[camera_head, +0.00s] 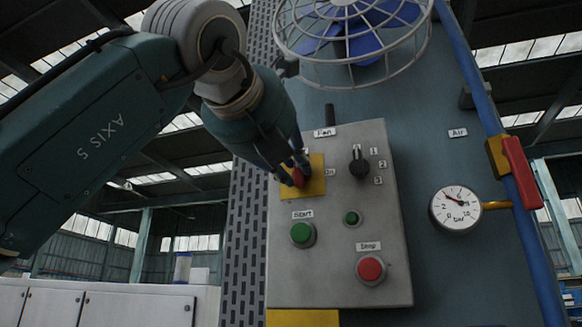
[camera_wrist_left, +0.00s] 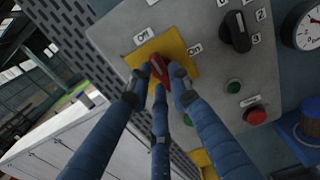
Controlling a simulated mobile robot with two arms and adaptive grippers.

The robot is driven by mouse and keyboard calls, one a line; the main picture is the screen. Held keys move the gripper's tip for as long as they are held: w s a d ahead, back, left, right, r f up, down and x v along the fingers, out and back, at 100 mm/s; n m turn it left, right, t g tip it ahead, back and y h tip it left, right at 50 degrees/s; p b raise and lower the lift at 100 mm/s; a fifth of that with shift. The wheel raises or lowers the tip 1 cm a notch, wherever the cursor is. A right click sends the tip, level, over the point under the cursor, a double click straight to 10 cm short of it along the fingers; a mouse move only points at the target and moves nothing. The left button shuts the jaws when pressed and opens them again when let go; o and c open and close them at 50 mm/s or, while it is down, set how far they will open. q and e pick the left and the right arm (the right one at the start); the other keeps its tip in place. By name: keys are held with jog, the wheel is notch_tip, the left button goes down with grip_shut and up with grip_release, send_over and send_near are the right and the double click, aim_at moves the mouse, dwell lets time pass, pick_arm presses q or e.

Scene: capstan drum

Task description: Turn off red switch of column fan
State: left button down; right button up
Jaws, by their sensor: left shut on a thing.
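The red switch (camera_head: 299,177) sits on a yellow plate (camera_head: 317,184) on the upper left of the grey control box (camera_head: 335,248). The "On" label is at the plate's right in the head view. My left gripper (camera_head: 294,172) is at the switch, with its fingers closed around the red handle. In the left wrist view the fingers of the left gripper (camera_wrist_left: 163,82) hold the red switch (camera_wrist_left: 159,68) from both sides, and the handle looks tilted across the yellow plate (camera_wrist_left: 180,56). Part of the handle is hidden by the fingers. My right gripper is not in view.
Beside the switch is a black selector knob (camera_head: 359,164) marked 1, 2, 3. Below are a green Start button (camera_head: 302,234), a small green button (camera_head: 351,218) and a red Stop button (camera_head: 370,268). A caged blue fan (camera_head: 352,30) is above; a gauge (camera_head: 455,209) and red-handled valve (camera_head: 521,172) are right.

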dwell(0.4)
pick_arm(q)
jog(key=c, duration=1.6)
grip_release()
jog(key=shift+o, duration=0.2)
jog(key=v, duration=1.2)
